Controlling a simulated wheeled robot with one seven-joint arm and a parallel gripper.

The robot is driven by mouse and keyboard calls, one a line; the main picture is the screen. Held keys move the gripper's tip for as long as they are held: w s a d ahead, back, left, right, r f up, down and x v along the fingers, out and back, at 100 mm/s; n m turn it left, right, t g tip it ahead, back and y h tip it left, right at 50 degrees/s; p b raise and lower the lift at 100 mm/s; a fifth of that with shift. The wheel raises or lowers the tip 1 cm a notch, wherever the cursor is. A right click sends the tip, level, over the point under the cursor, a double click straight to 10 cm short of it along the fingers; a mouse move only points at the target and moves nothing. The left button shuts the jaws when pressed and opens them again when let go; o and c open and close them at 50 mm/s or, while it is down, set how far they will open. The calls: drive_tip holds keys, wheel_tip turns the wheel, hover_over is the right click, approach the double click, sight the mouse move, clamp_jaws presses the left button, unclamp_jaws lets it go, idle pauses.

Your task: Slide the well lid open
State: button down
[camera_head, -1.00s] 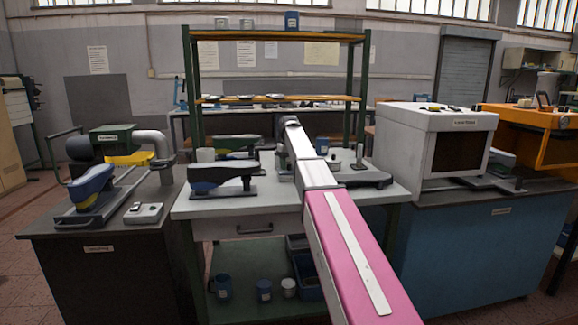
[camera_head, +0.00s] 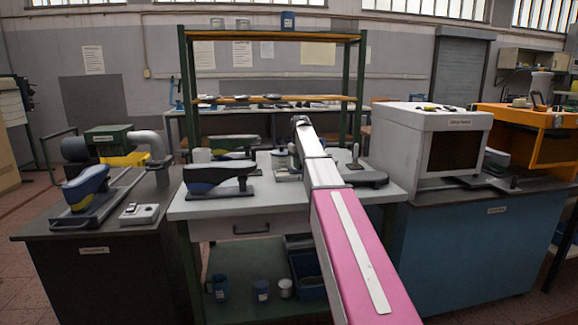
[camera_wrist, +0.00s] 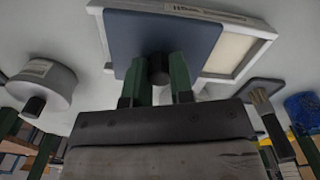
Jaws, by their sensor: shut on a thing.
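In the wrist view the well is a pale, labelled frame (camera_wrist: 258,28) with a cream interior (camera_wrist: 228,52) showing to the right of the lid. The well lid (camera_wrist: 190,30) is a flat blue-grey plate covering the left and middle part. A dark round knob (camera_wrist: 158,70) stands on the lid. My gripper (camera_wrist: 160,80) has its two green fingers on either side of the knob and is shut on it. In the head view my arm reaches over the white table (camera_head: 240,207) and hides the gripper and most of the well.
In the wrist view a grey round pot (camera_wrist: 42,82) lies left, a brush-like tool (camera_wrist: 262,102) and a blue container (camera_wrist: 303,108) right. In the head view a blue-and-black shoe last (camera_head: 219,177) stands left of my arm, a white cabinet (camera_head: 405,140) right.

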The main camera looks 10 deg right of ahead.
drive_tip(key=shift+d, duration=1.25)
drive_tip(key=c, duration=1)
unclamp_jaws()
drive_tip(key=shift+d, duration=0.1)
drive_tip(key=shift+r, duration=0.1)
wheel_tip(320, 180, up, 11)
drive_tip(key=shift+f, duration=0.15)
